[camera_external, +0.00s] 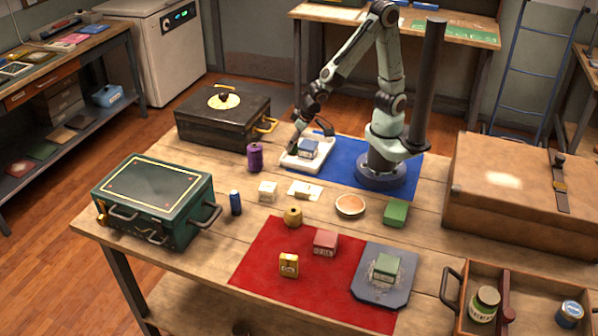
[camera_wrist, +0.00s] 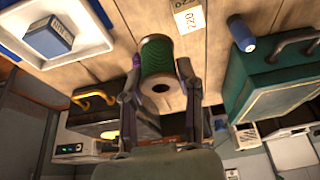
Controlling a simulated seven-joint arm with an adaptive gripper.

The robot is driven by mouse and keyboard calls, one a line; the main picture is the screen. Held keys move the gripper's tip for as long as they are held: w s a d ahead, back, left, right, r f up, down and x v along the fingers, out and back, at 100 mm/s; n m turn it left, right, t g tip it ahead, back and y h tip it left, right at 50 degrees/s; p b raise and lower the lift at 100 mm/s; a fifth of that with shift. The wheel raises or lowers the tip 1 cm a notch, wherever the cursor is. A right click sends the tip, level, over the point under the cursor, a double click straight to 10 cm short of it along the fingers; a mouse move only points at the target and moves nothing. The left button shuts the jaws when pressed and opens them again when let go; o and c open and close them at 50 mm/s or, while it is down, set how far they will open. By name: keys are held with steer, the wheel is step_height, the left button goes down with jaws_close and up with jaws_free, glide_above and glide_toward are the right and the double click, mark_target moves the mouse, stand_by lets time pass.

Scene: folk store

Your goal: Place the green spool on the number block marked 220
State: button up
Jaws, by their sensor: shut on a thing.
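The green spool (camera_wrist: 157,55) is a roll of dark green thread with pale ends and a hole in the near end. My gripper (camera_wrist: 158,75) has a finger on each side of it and is shut on it in the wrist view. The cream block marked 220 (camera_wrist: 188,17) stands on the table beyond the spool, partly cut off by the top edge. In the external view a cream block (camera_external: 267,191) beside the blue can appears to be the same one.
A purple spool (camera_external: 255,157) and a blue can (camera_external: 235,202) stand near the block. A second cream piece (camera_external: 305,190) lies to its right. A white tray (camera_external: 308,155) holds a blue block. Black (camera_external: 215,115) and green (camera_external: 155,200) cases flank the left side.

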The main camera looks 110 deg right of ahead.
steer(key=w+f, duration=0.4)
steer(key=w, duration=0.1)
steer(key=w+d+f, duration=0.1)
steer(key=w+f, duration=0.2)
steer(key=shift+f, duration=0.1)
steer(key=shift+w+f, duration=0.15)
steer(key=shift+f, duration=0.7)
steer(key=shift+w+f, duration=0.1)
steer(key=shift+f, duration=0.75)
steer(key=shift+f, duration=0.2)
steer(key=o, duration=0.8)
steer(key=shift+r, duration=0.15)
